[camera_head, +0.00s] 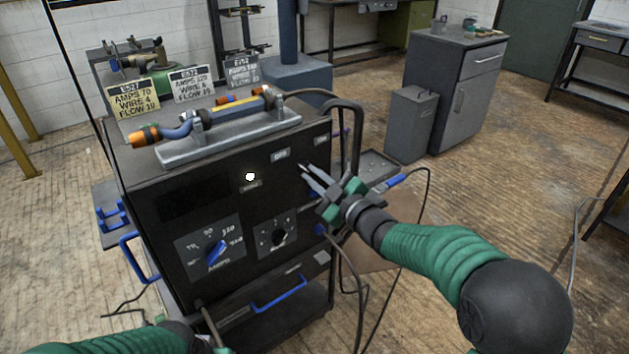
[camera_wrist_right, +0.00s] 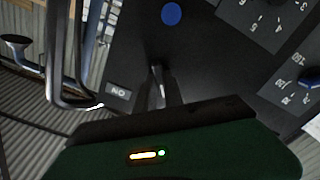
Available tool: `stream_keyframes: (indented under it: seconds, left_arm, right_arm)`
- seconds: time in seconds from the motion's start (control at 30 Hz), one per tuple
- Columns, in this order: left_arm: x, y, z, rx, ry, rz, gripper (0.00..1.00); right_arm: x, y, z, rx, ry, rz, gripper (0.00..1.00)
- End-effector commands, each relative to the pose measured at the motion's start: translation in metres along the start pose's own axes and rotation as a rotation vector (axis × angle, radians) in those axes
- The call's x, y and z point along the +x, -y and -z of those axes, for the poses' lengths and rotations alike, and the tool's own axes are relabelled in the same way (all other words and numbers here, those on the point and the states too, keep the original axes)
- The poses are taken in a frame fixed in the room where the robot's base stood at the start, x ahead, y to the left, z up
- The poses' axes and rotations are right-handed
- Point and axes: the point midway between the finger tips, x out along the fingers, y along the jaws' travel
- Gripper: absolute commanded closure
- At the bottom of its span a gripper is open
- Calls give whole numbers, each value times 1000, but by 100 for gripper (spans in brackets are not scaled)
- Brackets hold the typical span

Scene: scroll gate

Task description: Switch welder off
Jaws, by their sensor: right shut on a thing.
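The welder (camera_head: 180,195) is a dark cabinet with a black front panel, a blue-pointer amps knob (camera_head: 216,252), a second dark knob (camera_head: 278,235) and a lit white lamp (camera_head: 250,176). My right gripper (camera_head: 303,170) is at the panel's upper right, beside small labels, its fingers shut on the power switch, which they largely hide. In the right wrist view the fingers (camera_wrist_right: 160,85) meet at the panel beside an ON label (camera_wrist_right: 118,92), seen upside down. My left arm shows at the bottom left; its fingers cannot be made out.
A torch (camera_head: 205,118) lies on a grey holder on top of the welder, with several settings cards (camera_head: 133,98) behind. A grey cabinet (camera_head: 468,85) stands back right. The wooden floor at right is mostly clear.

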Motion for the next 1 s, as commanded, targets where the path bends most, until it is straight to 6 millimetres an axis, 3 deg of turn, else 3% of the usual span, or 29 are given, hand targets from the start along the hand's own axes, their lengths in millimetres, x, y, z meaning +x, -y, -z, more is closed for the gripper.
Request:
stream_keyframes:
  seconds: [0.03, 0.6, 0.63, 0.77, 1.0]
  left_arm:
    - [2, 0, -1, 0, 0, 0, 44]
    - [4, 0, -1, 0, 0, 0, 44]
    - [4, 0, -1, 0, 0, 0, 44]
    - [4, 0, -1, 0, 0, 0, 44]
    - [3, 0, -1, 0, 0, 0, 44]
  right_arm:
    - [-1, 6, -7, -9, 14, 9, 100]
    - [-1, 4, -7, -43, 15, 8, 100]
    - [-1, 4, -7, -43, 15, 8, 85]
    - [-1, 3, -5, -43, 12, 6, 68]
    - [-1, 1, -2, -44, 6, 2, 66]
